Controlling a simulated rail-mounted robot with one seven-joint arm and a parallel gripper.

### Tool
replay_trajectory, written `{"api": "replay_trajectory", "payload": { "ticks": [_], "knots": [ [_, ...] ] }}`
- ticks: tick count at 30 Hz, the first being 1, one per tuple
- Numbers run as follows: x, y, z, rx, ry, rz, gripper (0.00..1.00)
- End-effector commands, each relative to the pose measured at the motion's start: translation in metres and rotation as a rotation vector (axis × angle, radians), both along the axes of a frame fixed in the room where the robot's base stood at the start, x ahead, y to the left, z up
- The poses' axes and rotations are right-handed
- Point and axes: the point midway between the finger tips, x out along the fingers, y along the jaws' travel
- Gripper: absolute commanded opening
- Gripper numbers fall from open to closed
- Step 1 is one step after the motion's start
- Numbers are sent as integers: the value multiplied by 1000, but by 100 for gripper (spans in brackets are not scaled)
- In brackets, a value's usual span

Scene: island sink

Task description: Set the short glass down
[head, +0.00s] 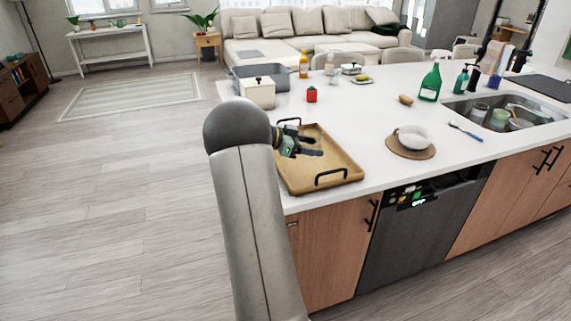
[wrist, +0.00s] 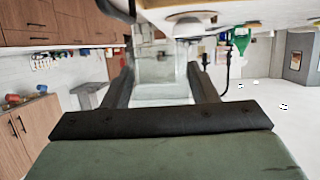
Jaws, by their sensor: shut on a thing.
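My gripper (head: 313,146) is over the wooden tray (head: 345,161) at the near left end of the white counter. In the wrist view, its two dark fingers (wrist: 161,78) are shut on the short glass (wrist: 163,68), which is clear and see-through. The glass sits between the fingers, and the background shows through it. In the head view I cannot make out the glass. I cannot tell whether its base touches the tray.
The tray has black handles (head: 332,178) at its ends. A white bowl on a round mat (head: 397,148) is to the right. A white canister (head: 258,92) and a red jar (head: 311,94) stand behind. The sink (head: 480,105) is far right. Counter between tray and mat is clear.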

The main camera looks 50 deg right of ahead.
Motion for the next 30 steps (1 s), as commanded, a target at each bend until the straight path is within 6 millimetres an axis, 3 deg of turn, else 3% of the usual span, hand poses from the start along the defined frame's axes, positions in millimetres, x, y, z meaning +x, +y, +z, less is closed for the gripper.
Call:
{"api": "replay_trajectory", "payload": {
  "ticks": [1, 9, 17, 23, 30],
  "knots": [
    [14, 1, -4, 0, 1, 3, 26],
    [50, 7, -50, -1, 0, 1, 26],
    [62, 9, -66, 0, 1, 1, 26],
    [62, 10, -92, 0, 2, 1, 26],
    [62, 9, -95, -1, -2, 0, 26]
  ]
}}
